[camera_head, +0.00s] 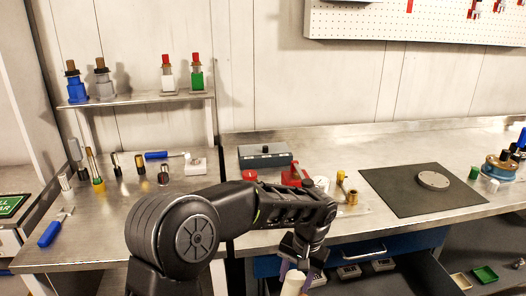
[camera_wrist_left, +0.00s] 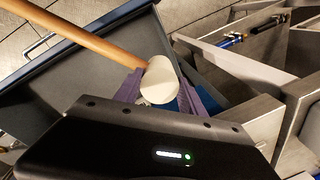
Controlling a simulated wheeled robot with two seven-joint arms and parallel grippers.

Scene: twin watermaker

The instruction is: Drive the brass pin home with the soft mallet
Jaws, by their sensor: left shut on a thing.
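My left gripper (camera_head: 301,270) is low in front of the bench, over an open drawer. Its purple fingers, also in the left wrist view (camera_wrist_left: 168,92), are shut on the soft mallet. The mallet's pale head (camera_head: 292,284) shows between the fingers; in the left wrist view the head (camera_wrist_left: 160,80) sits at the end of a wooden handle (camera_wrist_left: 85,36) running to the upper left. A brass-coloured piece (camera_head: 352,197) stands on the bench beside a pale plate; I cannot tell whether it is the brass pin. My right gripper is out of view.
The open drawer (camera_head: 420,272) holds several labelled boxes. On the bench are a grey case (camera_head: 265,157), a red block (camera_head: 294,175) and a dark mat (camera_head: 420,190) bearing a metal disc (camera_head: 433,180).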

